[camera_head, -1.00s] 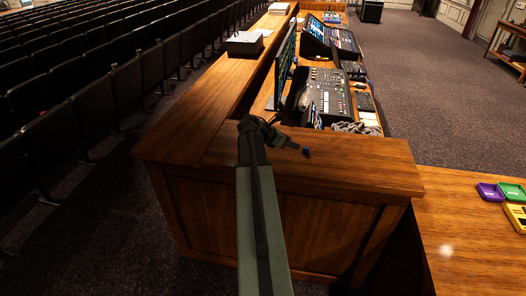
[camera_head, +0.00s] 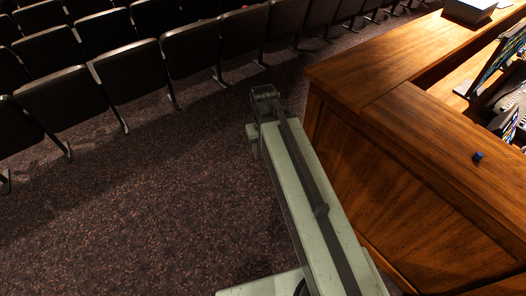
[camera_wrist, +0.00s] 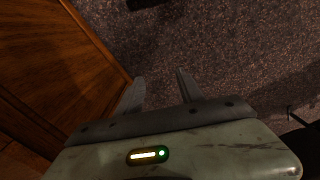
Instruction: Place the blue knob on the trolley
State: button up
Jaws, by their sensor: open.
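The small blue knob (camera_head: 478,156) stands on the wooden top of the mixing desk (camera_head: 420,118), at the right of the head view. My arm reaches out over the carpet, left of the desk, and its end is well apart from the knob. In the wrist view my gripper (camera_wrist: 160,88) is open, with two spread fingers and nothing between them. It is over carpet, beside the desk's wooden side panel (camera_wrist: 45,75). The fingers are hidden in the head view. The trolley is not in view now.
Rows of dark seats (camera_head: 135,80) line the far left. Dark carpet (camera_head: 150,190) between the seats and desk is clear.

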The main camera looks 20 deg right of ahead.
jog(key=shift+s+a, duration=0.2)
jog(key=shift+a, duration=0.5)
jog(key=shift+o, duration=0.4)
jog(key=shift+m, duration=0.3)
